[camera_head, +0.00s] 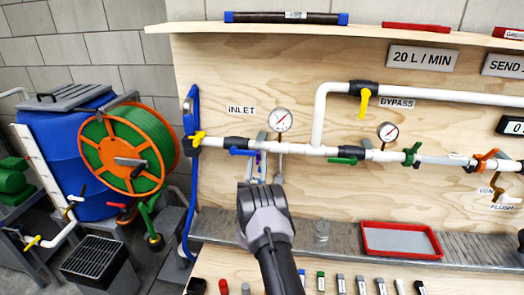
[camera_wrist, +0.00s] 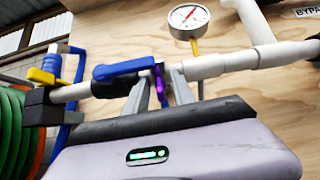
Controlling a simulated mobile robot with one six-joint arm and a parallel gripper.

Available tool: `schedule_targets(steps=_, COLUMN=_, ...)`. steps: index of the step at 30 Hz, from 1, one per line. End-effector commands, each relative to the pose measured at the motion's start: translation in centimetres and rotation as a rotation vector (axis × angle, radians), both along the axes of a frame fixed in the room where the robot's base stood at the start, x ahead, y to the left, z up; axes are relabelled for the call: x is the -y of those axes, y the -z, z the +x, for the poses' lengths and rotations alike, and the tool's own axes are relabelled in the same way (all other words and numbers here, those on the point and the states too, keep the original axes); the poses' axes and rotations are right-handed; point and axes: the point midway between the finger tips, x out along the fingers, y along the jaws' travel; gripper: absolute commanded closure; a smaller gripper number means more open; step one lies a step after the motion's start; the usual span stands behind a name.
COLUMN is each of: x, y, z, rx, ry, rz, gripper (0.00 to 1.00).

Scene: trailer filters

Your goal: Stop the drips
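A white pipe run (camera_head: 305,149) crosses the plywood board, and no drip can be made out on it. A blue lever handle (camera_head: 240,151) sits on its left part under the INLET label; it also shows in the wrist view (camera_wrist: 125,68). A small purple piece (camera_wrist: 159,82) hangs below the pipe beside that handle. My gripper (camera_head: 263,172) is raised just below this stretch. In the wrist view its two grey fingers (camera_wrist: 160,92) stand apart, one on each side of the purple piece; contact cannot be told. My gripper hides what lies behind it.
Pressure gauges (camera_head: 280,119) (camera_head: 388,132) stand on the pipe. Green (camera_head: 412,153), orange (camera_head: 486,160) and yellow (camera_head: 364,103) handles lie further right. A hose reel (camera_head: 128,150) and blue barrel (camera_head: 62,135) crowd the left.

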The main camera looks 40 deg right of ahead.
Motion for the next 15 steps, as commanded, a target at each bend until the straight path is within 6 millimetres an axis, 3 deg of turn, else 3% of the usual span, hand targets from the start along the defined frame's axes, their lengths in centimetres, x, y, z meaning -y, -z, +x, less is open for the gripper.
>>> schedule_targets(steps=9, x=-0.11, y=-0.12, z=0.05, rx=-0.001, ry=0.001, rz=0.000, gripper=0.70)
schedule_targets(steps=13, x=-0.11, y=-0.12, z=0.06, rx=-0.001, ry=0.001, rz=0.000, gripper=0.96)
schedule_targets(steps=15, x=-0.11, y=-0.12, z=0.06, rx=0.000, ry=0.000, rz=0.000, gripper=1.00)
